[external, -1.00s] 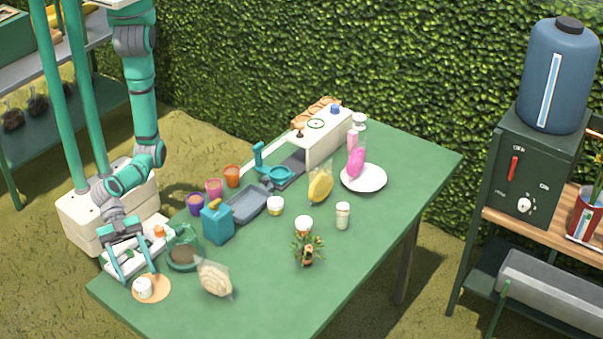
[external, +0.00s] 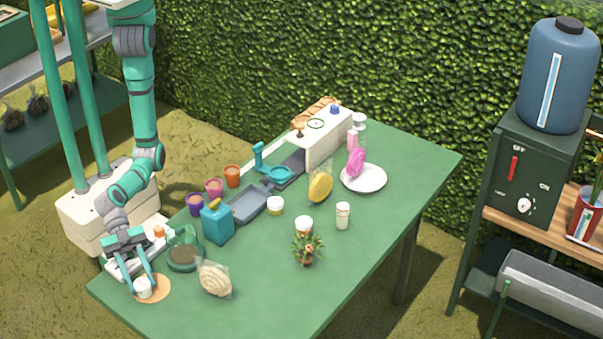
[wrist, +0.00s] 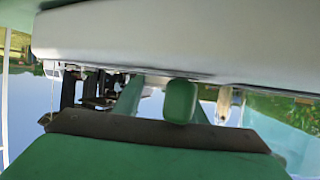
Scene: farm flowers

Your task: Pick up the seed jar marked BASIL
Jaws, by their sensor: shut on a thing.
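A small white jar (external: 143,289) stands on a round tan mat at the near left corner of the table in the external view. My gripper (external: 144,287) points down over it with its two teal fingers closed on the jar's sides. The jar appears to be still at the mat's level. Its marking is too small to read. Other small jars stand farther right: one near the grey tray (external: 275,206), one behind the flowers (external: 304,225), one upright with a pale lid (external: 342,216). No BASIL label can be read. The wrist view is mostly filled by pale and green surfaces; no jar is clear there.
The round tan mat (external: 164,289) lies under the jar. A clear pot with dark contents (external: 184,256) and a bag with a pale coil (external: 215,280) stand close to the right. A teal can (external: 217,224) is behind. The table's near right is clear.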

